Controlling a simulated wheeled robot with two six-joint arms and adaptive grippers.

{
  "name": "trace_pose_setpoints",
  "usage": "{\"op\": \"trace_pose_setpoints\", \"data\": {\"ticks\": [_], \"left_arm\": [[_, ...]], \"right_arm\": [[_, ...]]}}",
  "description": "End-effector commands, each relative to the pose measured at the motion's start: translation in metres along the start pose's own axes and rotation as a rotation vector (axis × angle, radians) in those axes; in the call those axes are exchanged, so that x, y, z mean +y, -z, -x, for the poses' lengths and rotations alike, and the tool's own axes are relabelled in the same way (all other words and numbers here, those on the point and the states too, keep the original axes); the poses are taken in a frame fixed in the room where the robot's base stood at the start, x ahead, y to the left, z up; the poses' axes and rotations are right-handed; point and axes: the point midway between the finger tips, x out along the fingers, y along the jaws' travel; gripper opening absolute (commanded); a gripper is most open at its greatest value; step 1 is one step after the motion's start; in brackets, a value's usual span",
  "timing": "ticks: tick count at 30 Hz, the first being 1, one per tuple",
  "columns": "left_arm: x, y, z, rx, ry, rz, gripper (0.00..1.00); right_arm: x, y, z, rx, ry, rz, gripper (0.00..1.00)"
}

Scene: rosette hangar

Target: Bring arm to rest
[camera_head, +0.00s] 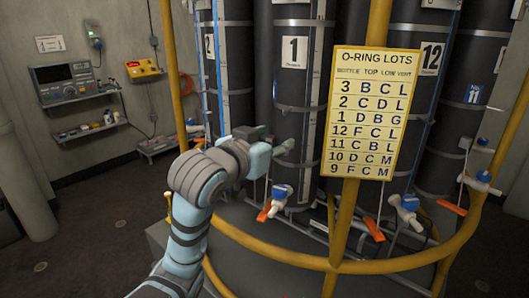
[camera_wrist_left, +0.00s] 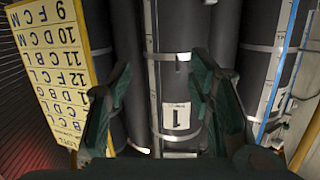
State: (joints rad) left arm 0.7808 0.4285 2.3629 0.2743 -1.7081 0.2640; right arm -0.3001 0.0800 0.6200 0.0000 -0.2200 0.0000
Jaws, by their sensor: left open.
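My left arm (camera_head: 200,180) comes up from the bottom of the head view and bends right at the wrist. Its left gripper (camera_head: 285,147) shows small in front of the dark bottle marked 1 (camera_head: 294,85). In the left wrist view the left gripper (camera_wrist_left: 162,75) has its two green fingers spread wide, with nothing between them. The bottle marked 1 (camera_wrist_left: 180,80) stands beyond the fingers and appears upside down there. I cannot tell the exact gap between fingertips and bottle. My right gripper is in neither view.
A yellow rail (camera_head: 290,257) curves around the bottles, with upright yellow posts. A yellow O-ring lots board (camera_head: 375,110) hangs to the right of the gripper. Valves with orange handles (camera_head: 264,211) sit low in front. A wall shelf (camera_head: 85,125) stands left; dark floor is open there.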

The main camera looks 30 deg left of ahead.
Motion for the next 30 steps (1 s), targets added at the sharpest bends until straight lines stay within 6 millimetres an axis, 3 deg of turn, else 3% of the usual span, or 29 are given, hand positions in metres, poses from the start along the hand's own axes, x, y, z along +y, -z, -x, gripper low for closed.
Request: {"op": "trace_pose_setpoints", "data": {"ticks": [4,17,20,23,26,27,30], "left_arm": [[-0.001,-0.011,-0.004,-0.022,0.002,0.000,0.48],[0.000,-0.011,-0.005,-0.021,0.000,0.000,0.48],[0.002,-0.018,-0.006,-0.036,-0.002,-0.002,0.48],[0.008,-0.059,-0.011,-0.112,-0.009,-0.014,0.48],[0.019,-0.143,-0.009,-0.269,-0.023,-0.035,0.48],[0.023,-0.184,-0.002,-0.347,-0.028,-0.045,0.48],[0.032,-0.280,0.030,-0.536,-0.042,-0.070,0.48]], "right_arm": [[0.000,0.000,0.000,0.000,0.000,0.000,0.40],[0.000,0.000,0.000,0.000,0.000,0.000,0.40],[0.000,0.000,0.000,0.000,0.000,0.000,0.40],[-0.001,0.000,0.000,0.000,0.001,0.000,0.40],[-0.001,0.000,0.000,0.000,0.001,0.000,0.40],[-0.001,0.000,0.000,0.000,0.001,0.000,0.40],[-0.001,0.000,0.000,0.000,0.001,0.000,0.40]]}}
